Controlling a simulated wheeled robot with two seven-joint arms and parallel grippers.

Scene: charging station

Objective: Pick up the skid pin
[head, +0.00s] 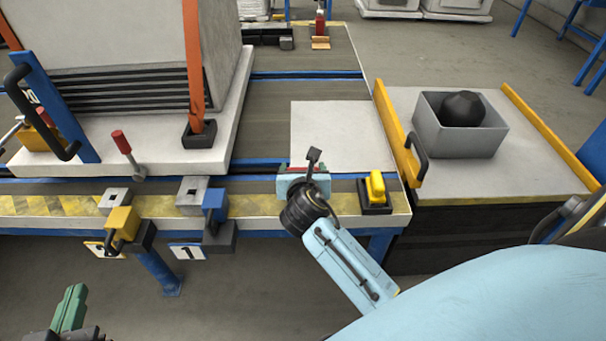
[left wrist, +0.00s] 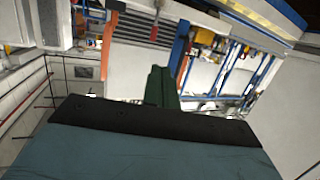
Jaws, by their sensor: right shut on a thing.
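A pin with a red grip (head: 121,143) stands tilted by the front edge of the pale pallet in the head view. I cannot tell for sure whether it is the skid pin. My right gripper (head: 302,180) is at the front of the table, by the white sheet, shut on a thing. A narrow red strip (head: 299,169) shows at its fingers; most of the held thing is hidden. My left gripper (head: 72,305), with green fingers, is at the lower left, off the table. Its fingers show as one narrow block in the left wrist view (left wrist: 157,88), shut and empty.
A large grey machine (head: 120,40) stands on the pale pallet (head: 240,100). Yellow (head: 122,222) and blue (head: 215,200) clamps sit on the front edge. A yellow-handled block (head: 376,188) is right of my right gripper. A grey box (head: 460,138) with a black lump stands on the side platform.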

